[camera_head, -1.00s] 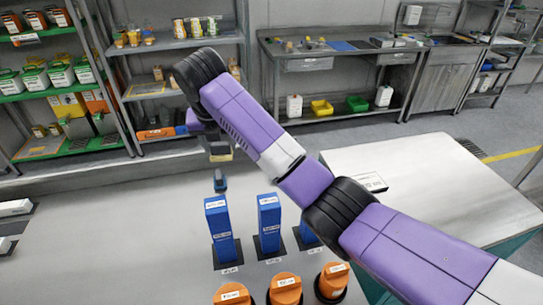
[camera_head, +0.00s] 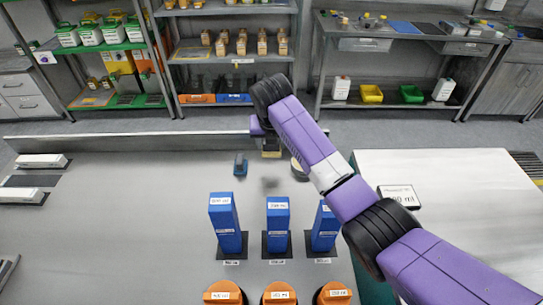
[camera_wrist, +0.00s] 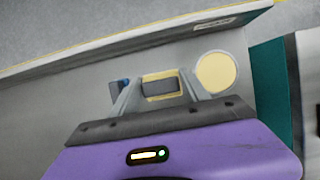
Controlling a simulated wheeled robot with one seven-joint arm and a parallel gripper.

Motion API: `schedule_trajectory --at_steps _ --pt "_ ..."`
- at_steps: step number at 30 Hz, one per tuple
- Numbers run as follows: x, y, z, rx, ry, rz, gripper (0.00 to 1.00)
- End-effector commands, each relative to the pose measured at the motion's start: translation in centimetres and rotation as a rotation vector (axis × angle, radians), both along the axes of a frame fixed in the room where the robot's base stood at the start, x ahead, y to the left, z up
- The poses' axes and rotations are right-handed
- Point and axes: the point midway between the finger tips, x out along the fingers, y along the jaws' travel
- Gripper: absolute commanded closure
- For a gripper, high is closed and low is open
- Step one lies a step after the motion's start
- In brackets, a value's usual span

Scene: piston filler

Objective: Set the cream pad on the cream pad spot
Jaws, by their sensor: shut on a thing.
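My gripper (camera_wrist: 158,92) is shut on a small block with a cream edge and a dark grey middle, which I take as the cream pad (camera_wrist: 148,77). In the head view my gripper (camera_head: 271,146) holds the pad (camera_head: 271,154) over the far part of the grey table; the height is hard to judge. A round cream disc with a grey rim (camera_wrist: 215,72) lies just right of the gripper, apart from the pad. It may be the cream pad spot. In the head view the disc (camera_head: 298,170) is partly hidden by my arm.
A small blue item (camera_head: 240,165) stands left of the gripper. Several blue boxes (camera_head: 226,225) and orange-topped items (camera_head: 278,294) stand nearer. A low ledge (camera_head: 110,142) runs along the table's back.

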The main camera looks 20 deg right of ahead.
Motion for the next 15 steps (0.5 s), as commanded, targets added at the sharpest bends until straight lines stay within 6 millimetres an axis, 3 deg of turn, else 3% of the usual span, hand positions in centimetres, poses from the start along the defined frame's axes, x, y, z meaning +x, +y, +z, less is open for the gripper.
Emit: schedule_trajectory --at_steps 15 --pt "0.0 0.0 -6.1 0.000 0.002 0.000 0.84"
